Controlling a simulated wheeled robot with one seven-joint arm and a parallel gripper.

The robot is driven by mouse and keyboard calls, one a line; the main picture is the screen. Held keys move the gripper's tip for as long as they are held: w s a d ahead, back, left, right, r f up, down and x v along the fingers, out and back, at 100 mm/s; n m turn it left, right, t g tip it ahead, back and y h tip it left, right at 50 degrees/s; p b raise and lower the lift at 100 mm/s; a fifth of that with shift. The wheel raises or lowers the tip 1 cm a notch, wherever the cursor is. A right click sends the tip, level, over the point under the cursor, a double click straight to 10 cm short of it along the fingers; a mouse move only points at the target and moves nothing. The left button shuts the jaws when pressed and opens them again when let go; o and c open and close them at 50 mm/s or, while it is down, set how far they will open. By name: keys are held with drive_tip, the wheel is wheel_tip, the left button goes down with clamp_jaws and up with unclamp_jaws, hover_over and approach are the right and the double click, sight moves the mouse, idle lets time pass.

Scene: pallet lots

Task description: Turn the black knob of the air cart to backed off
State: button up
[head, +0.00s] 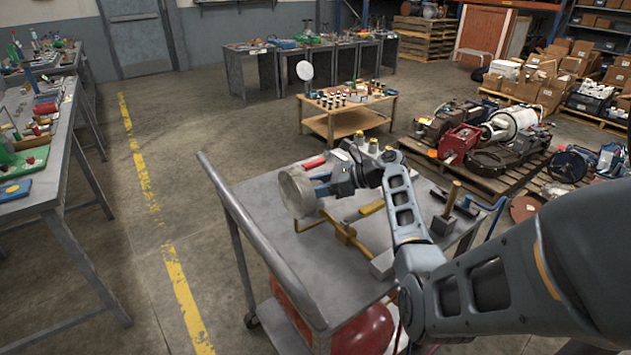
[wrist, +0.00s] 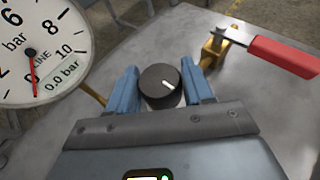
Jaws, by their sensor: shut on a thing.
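In the head view my gripper (head: 321,184) is low over the grey air cart (head: 275,225), behind the round gauge; the knob is hidden there. The gauge (wrist: 62,68) reads "LINE 0.0 bar" in the wrist view, with its red needle pointing down. It also shows in the head view (head: 297,191), face turned away.
A red lever handle (wrist: 283,57) on a brass valve (wrist: 214,46) stands right of my gripper in the wrist view. Brass pipework (head: 346,233) and a block with a brass post (head: 447,210) are on the cart. A red tank (head: 365,330) sits below. Floor left is clear.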

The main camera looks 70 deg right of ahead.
drive_tip(key=o, duration=1)
drive_tip(key=shift+c, duration=0.2)
drive_tip(key=v, duration=0.8)
drive_tip(key=shift+f, duration=0.1)
